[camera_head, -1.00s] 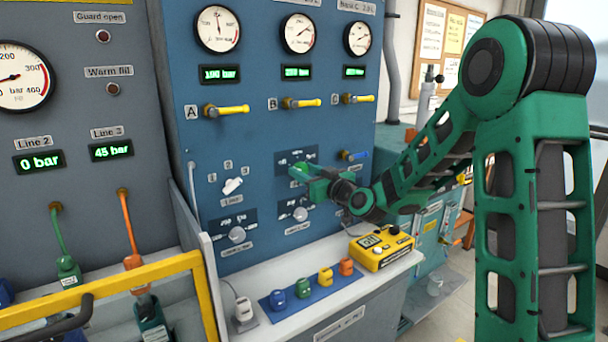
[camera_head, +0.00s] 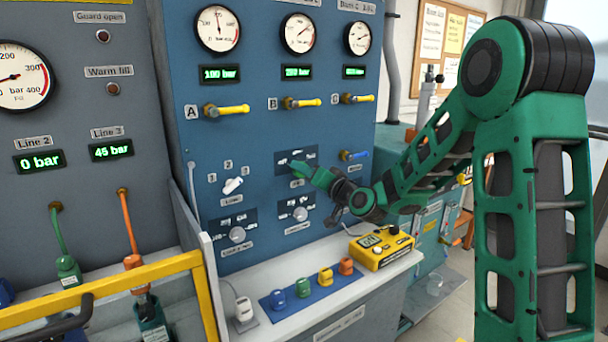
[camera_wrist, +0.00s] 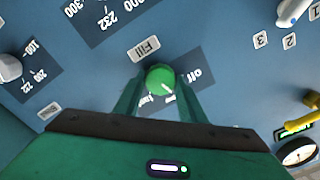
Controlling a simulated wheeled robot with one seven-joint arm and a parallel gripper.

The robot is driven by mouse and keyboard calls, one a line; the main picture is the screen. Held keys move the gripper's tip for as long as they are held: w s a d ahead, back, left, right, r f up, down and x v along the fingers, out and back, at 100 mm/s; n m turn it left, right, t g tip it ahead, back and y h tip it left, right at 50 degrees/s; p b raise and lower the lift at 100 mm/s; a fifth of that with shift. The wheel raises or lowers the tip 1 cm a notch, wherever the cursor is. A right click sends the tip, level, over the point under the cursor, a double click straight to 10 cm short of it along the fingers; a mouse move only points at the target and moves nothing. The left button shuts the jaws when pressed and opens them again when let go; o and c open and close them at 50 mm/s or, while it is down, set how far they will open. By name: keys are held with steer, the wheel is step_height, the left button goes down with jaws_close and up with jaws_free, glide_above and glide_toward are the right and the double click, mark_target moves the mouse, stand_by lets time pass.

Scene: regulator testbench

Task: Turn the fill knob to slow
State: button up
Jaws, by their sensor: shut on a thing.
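The fill knob (camera_wrist: 160,79) is a round green knob on the blue panel, under the "Fill" label (camera_wrist: 146,49) in the wrist view. My gripper (camera_wrist: 160,84) is shut on it, one finger on each side. A small white mark on the knob points toward the lower right in that view. The word "off" (camera_wrist: 196,75) is readable beside the knob; the other position words are partly hidden by the fingers. In the head view my gripper (camera_head: 303,170) reaches the panel from the right and hides the knob.
Yellow-handled valves (camera_head: 228,109) sit above on the blue panel (camera_head: 260,140). A white selector (camera_head: 232,186) and two grey knobs (camera_head: 237,235) are close by. A yellow handheld device (camera_head: 382,247) and several coloured connectors lie on the shelf below.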

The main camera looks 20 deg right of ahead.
steer(key=shift+d+f+m, duration=0.1)
steer(key=shift+d+m, duration=0.1)
steer(key=shift+m, duration=1.4)
steer(key=shift+d, duration=0.1)
steer(key=o, duration=1)
steer(key=shift+o, duration=0.2)
steer(key=v, duration=1)
steer(key=shift+s, duration=0.25)
